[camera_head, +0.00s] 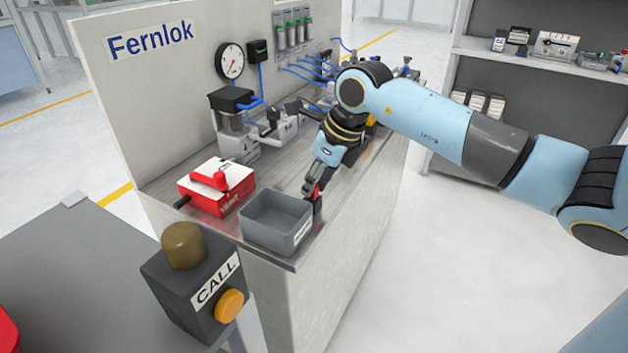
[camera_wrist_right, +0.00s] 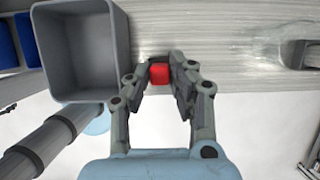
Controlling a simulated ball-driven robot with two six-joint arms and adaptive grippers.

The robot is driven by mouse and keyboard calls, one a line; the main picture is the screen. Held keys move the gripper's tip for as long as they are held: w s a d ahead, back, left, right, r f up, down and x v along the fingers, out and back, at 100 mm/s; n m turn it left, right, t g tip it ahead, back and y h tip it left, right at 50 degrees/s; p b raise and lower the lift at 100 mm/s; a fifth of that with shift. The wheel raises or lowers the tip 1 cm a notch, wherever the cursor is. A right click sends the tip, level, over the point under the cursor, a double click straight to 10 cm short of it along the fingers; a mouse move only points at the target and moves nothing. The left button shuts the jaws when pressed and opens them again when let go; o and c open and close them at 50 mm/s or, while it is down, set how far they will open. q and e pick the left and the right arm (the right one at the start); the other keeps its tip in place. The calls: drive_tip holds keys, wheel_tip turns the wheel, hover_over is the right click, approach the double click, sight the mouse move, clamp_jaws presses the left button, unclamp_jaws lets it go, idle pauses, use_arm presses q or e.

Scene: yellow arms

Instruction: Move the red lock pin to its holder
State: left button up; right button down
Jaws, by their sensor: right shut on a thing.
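My right gripper (camera_head: 313,196) points down at the front edge of the steel bench, just right of a grey bin. It is shut on the red lock pin (camera_wrist_right: 160,73), which shows as a small red block between the fingertips in the wrist view. In the head view only a bit of red shows at the fingers, and the rest of the pin is hidden. I cannot tell whether the pin touches the bench. The pin's holder cannot be made out for certain. My left gripper is not in view.
The open, empty-looking grey bin (camera_head: 268,236) stands close left of the gripper. A red box with a lever (camera_head: 222,180) sits behind it. A CALL box (camera_head: 180,284) stands in front at left. Pneumatic fittings and a gauge (camera_head: 230,61) are farther back. Bench right of the gripper looks clear.

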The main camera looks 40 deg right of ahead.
drive_tip(key=c, duration=1.1)
unclamp_jaws()
wheel_tip(320, 180, up, 9)
drive_tip(key=p, duration=0.6)
drive_tip(key=shift+r, duration=0.1)
